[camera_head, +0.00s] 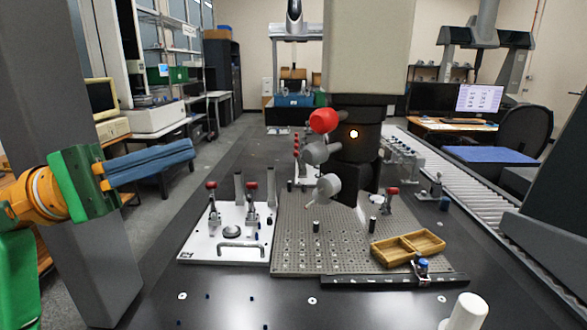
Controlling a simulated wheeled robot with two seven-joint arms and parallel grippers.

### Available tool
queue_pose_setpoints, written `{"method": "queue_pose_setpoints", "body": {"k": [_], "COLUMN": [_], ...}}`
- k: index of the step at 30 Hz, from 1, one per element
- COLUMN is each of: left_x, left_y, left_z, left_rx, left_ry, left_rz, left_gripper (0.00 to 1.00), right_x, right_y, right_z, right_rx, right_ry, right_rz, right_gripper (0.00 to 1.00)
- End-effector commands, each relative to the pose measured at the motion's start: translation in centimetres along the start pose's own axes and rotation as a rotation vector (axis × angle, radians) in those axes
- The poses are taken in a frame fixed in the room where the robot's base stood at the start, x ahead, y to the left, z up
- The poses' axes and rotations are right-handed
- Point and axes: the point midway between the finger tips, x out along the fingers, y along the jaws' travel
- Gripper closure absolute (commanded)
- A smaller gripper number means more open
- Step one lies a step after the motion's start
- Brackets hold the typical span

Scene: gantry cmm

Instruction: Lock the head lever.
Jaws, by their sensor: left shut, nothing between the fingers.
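The gantry's head is a black cylinder (357,150) below a pale column, with a small lit orange lamp on it. A red knob (323,120) sticks out at the head's left side; it looks like the end of the head lever. The rest of that lever is hard to make out. Grey round parts (327,187) sit just below the knob. My left gripper (191,152) comes in from the left, its blue fingers shut and empty. It is well left of the head and apart from it. My right gripper is out of view.
Below the head lie a white plate (225,249) with red-tipped clamps and a grey perforated plate (300,262). A wooden tray (408,248) sits on the right. A white cylinder (468,312) stands at the near right. A grey post (85,200) rises near my left arm.

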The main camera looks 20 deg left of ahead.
Motion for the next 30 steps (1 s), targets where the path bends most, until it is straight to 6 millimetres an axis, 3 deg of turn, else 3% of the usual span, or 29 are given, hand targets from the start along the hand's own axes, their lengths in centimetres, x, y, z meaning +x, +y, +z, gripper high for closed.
{"method": "queue_pose_setpoints", "body": {"k": [1,3,16,20,30], "left_x": [-0.3,-0.4,0.2,2.3,9.8], "left_y": [-1.2,-1.6,-1.2,-0.9,-0.7], "left_z": [-0.3,-0.4,-0.3,-0.2,-0.1], "left_rx": [0.0,0.0,-0.001,-0.001,-0.002], "left_ry": [0.0,0.0,-0.001,-0.003,-0.004], "left_rz": [0.0,0.0,-0.001,-0.001,0.0], "left_gripper": [1.0,1.0,1.0,1.0,1.0], "right_x": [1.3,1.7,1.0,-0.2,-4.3], "right_y": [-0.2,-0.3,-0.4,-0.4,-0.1], "right_z": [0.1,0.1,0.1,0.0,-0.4], "right_rx": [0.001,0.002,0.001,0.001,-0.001], "right_ry": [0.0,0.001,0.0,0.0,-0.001], "right_rz": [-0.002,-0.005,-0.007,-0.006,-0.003], "right_gripper": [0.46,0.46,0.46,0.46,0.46]}}
